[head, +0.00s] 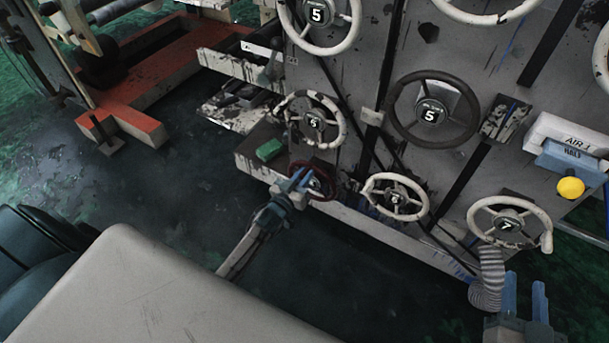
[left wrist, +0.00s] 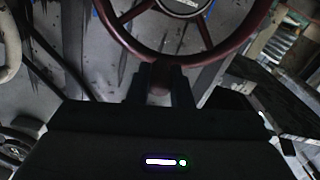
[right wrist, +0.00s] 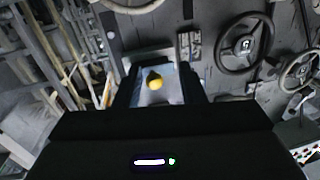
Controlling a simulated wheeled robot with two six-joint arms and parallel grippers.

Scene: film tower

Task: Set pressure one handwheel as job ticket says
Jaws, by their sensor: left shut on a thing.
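A dark red handwheel (head: 327,192) is low on the left of the grey panel, with a small round dial at its hub. My left gripper (head: 297,181) is shut on its rim. In the left wrist view the red handwheel (left wrist: 204,50) fills the top, and my left gripper (left wrist: 160,80) has its fingers at the lower rim. The digit on its dial is too small or cut off to read. My right gripper (head: 525,295) is open and empty at the lower right, apart from the panel. I cannot make out a job ticket.
Cream handwheels, such as one marked 7 (head: 510,223), and a black one marked 5 (head: 432,112) surround it. A yellow knob (head: 570,187) by a blue box and a ribbed hose (head: 487,280) are at the right. A green block (head: 269,150) lies on a ledge. The dark floor is clear.

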